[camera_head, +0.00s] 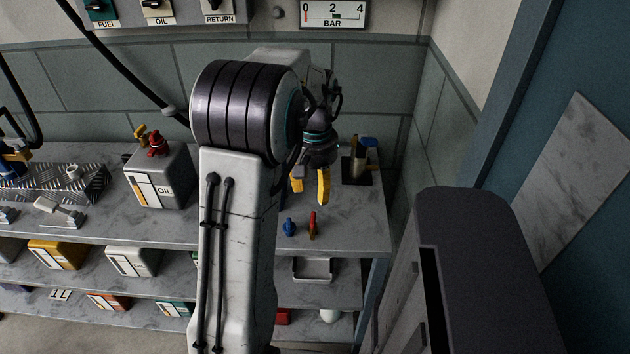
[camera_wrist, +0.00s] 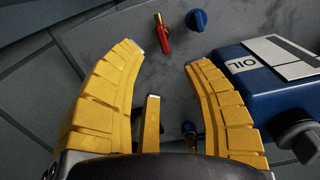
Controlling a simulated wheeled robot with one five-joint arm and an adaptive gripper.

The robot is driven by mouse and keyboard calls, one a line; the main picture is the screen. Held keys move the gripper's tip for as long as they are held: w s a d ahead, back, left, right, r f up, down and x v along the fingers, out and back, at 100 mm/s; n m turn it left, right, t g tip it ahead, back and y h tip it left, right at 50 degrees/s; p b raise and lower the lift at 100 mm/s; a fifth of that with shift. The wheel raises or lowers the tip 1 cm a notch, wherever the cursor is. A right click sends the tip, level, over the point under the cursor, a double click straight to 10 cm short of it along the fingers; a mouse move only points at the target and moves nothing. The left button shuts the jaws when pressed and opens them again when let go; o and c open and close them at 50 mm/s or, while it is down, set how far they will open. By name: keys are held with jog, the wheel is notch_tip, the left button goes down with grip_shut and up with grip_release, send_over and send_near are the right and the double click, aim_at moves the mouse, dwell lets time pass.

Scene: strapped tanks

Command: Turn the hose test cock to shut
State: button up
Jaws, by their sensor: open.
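My gripper (camera_head: 310,195) hangs over the right part of the bench in the head view, yellow fingers apart and empty. A red and brass piece (camera_wrist: 162,36) and a blue knob-like piece (camera_wrist: 197,19) lie past the fingertips; the head view shows the red piece (camera_head: 312,227) and blue piece (camera_head: 289,227).
A blue OIL tank (camera_wrist: 262,92) is close to the right finger in the wrist view. A grey OIL tank (camera_head: 160,178) stands left of my arm. A dark holder with tools (camera_head: 358,165) is at the back right. A dark hose (camera_head: 118,68) runs behind my arm.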

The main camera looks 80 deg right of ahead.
jog(key=shift+r, duration=0.8)
jog(key=w+a+f+m+y, duration=0.15)
jog(key=a+f, duration=0.25)
jog(key=a, duration=0.4)
jog(key=w+a+r+n+h+p, duration=0.1)
jog(key=w+a+r+n, duration=0.15)
jog(key=w+a, duration=0.45)
jog(key=w+a+r+n+h+p, duration=0.1)
jog(key=w+a+r+n, duration=0.1)
jog(key=w+a+n, duration=0.4)
jog(key=w+a+r+n+t+p, duration=0.1)
jog(key=w+a+r+n, duration=0.3)
jog(key=a, duration=0.5)
jog(key=w+a+r+n+t+p, duration=0.1)
jog(key=w+a+r+n, duration=0.3)
jog(key=a, duration=0.5)
jog(key=shift+w+a+n+t+p, duration=0.4)
jog(key=shift+n+t, duration=0.3)
jog(key=shift+n, duration=0.5)
